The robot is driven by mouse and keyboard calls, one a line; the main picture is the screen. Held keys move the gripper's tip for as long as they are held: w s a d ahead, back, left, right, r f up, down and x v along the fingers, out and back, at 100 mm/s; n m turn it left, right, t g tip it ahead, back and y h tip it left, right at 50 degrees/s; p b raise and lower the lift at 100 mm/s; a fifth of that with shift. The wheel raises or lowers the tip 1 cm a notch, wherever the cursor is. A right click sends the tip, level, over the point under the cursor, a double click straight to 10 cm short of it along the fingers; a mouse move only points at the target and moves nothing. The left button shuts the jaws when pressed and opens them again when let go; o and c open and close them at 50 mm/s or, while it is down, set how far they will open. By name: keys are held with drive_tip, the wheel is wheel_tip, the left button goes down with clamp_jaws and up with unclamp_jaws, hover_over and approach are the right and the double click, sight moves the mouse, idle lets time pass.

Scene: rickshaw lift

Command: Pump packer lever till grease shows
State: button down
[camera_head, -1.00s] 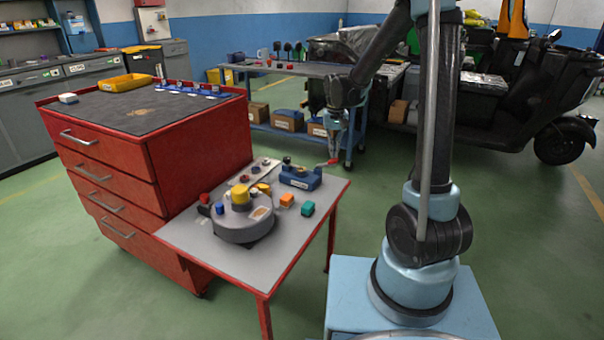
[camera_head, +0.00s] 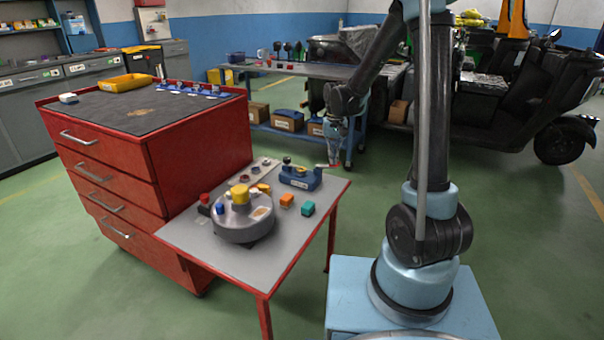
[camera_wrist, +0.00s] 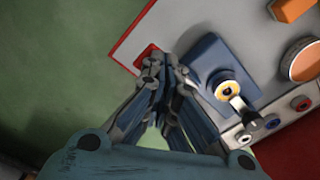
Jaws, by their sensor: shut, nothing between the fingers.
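The packer (camera_head: 300,179) is a small blue block on the far right part of the red-edged side table. Its lever reaches right to a red handle end (camera_head: 321,165). In the wrist view, the blue packer body (camera_wrist: 214,56) has a yellow ring with a pale centre (camera_wrist: 226,88); I cannot tell whether grease shows there. My gripper (camera_head: 333,163) points down at the handle end, with its fingers together and nothing between them. In the wrist view, the fingertips (camera_wrist: 167,66) partly cover the red handle (camera_wrist: 147,54); I cannot tell whether they touch it.
The side table (camera_head: 190,240) also carries a round grey device (camera_head: 243,226) with a yellow knob, an orange block (camera_head: 287,200), a teal block (camera_head: 308,208) and a strip of buttons. A red drawer cabinet (camera_head: 95,165) stands left. Green floor is open to the right.

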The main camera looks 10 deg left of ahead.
drive_tip(key=shift+f, duration=0.7)
wheel_tip(320, 180, up, 8)
drive_tip(key=shift+r, duration=0.25)
idle(0.4)
idle(0.8)
drive_tip(key=shift+f, duration=2.05)
drive_tip(key=shift+f, duration=0.1)
idle(0.4)
drive_tip(key=shift+f, duration=2.1)
wheel_tip(320, 180, up, 8)
drive_tip(key=shift+r, duration=0.25)
